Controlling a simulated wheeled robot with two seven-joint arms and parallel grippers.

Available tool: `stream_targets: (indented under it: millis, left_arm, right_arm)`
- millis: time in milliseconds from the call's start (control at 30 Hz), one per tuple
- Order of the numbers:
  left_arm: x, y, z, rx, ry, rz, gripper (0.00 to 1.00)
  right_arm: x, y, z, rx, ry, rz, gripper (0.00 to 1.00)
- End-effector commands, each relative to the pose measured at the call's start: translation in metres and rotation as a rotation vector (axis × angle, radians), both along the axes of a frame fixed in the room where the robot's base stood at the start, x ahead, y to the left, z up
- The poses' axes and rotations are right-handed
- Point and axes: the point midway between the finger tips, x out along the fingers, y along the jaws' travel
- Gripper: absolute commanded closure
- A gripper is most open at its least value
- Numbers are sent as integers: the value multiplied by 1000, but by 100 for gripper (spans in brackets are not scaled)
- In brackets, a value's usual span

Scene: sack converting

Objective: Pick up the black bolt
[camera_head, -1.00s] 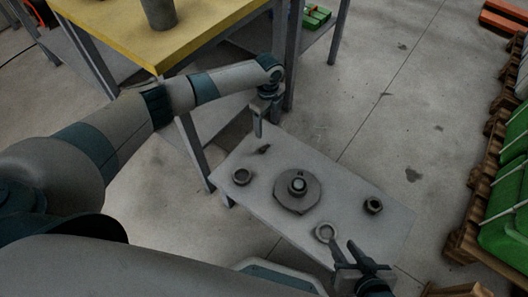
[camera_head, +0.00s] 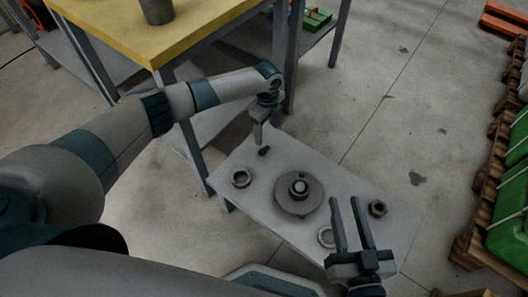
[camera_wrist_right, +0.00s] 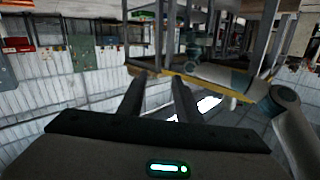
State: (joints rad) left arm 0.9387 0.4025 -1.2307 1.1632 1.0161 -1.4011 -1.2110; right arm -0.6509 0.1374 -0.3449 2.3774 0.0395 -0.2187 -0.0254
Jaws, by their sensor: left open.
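The black bolt (camera_head: 264,151) is a small dark piece lying near the far left corner of the small grey table (camera_head: 222,180). My left gripper (camera_head: 258,139) points down just above and behind the bolt in the head view. Its jaws are open and hold nothing; whether a fingertip touches the bolt I cannot tell. My right gripper (camera_head: 346,199) is over the near right part of the table, with its two fingers apart and nothing between them. Its fingers also show apart in the right wrist view (camera_wrist_right: 158,82).
A round stepped hub (camera_head: 298,193) sits mid-table. A ring (camera_head: 241,178) lies left, a nut (camera_head: 377,208) right, and another ring (camera_head: 325,237) near, partly behind my right gripper. A yellow-topped bench (camera_head: 200,30) stands behind left. Pallets with green sacks (camera_head: 508,215) line the right.

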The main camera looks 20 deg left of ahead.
Motion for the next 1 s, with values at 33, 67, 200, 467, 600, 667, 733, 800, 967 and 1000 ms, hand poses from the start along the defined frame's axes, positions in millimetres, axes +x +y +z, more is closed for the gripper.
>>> stream_targets:
  millis: [33,67,200,467,600,667,733,800,967,1000]
  left_arm:
    - [0,0,-4,0,0,0,33]
    - [0,0,-5,0,0,0,33]
    - [0,0,-10,0,0,0,33]
    - [0,0,-21,0,0,0,33]
    - [0,0,-28,1,0,0,33]
    - [0,0,-30,1,0,0,33]
    - [0,0,-33,1,0,0,33]
    - [0,0,-35,1,0,0,33]
    - [0,0,-37,0,0,0,33]
    - [0,0,-37,0,0,0,33]
  right_arm:
    - [0,1,4,10,-33,0,69]
    - [0,2,8,16,-55,0,69]
    - [-3,5,26,48,-152,-2,69]
    - [-11,7,62,112,-340,-9,69]
    - [-18,6,81,147,-444,-15,69]
    - [-22,5,89,162,-489,-17,69]
    - [-26,4,97,179,-538,-19,69]
    - [-31,3,105,195,-579,-21,69]
    - [-37,1,115,216,-636,-24,69]
    - [-38,1,116,219,-642,-25,69]
